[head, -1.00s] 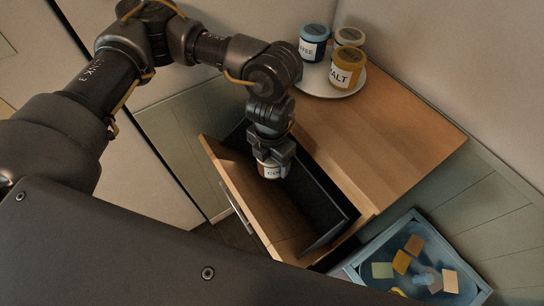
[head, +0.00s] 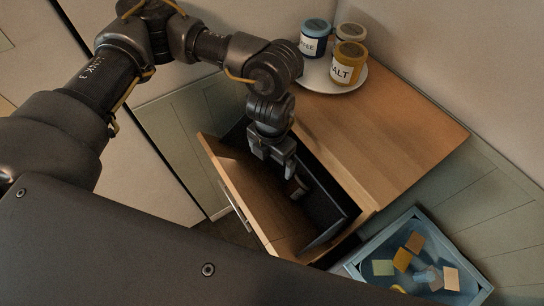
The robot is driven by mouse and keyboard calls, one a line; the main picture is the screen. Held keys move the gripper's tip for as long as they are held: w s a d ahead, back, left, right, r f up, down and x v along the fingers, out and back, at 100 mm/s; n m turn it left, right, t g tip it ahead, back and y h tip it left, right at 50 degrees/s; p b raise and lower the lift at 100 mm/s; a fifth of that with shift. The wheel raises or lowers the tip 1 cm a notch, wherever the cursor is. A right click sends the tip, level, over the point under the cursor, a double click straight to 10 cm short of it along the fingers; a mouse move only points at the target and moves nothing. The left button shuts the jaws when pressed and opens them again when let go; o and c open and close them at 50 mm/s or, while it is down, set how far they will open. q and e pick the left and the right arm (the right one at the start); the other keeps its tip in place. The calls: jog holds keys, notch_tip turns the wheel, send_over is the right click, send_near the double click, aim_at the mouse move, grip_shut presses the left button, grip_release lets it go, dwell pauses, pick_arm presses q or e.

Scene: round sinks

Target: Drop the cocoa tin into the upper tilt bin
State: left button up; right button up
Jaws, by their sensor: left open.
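My left gripper (head: 276,163) is open, pointing down over the tilted-out upper bin (head: 232,180). The bin has a wooden front and dark inner walls. The cocoa tin (head: 298,188) shows small and partly shadowed inside the bin, below and right of the fingers, apart from them. It looks tilted; its label is not readable, and I cannot tell whether it rests on the bin floor. My right gripper is not in view.
A wooden top (head: 385,135) lies right of the bin. A round white tray (head: 318,84) on it holds a coffee tin (head: 314,40), a salt tin (head: 347,66) and another tin (head: 352,33). A blue crate (head: 467,255) with several small items stands at lower right.

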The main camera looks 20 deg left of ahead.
pick_arm(q)
notch_tip(320, 180, up, 11)
jog(key=b, duration=0.2)
jog(key=shift+d+f, duration=0.1)
jog(key=shift+f, duration=0.05)
dwell(0.9)
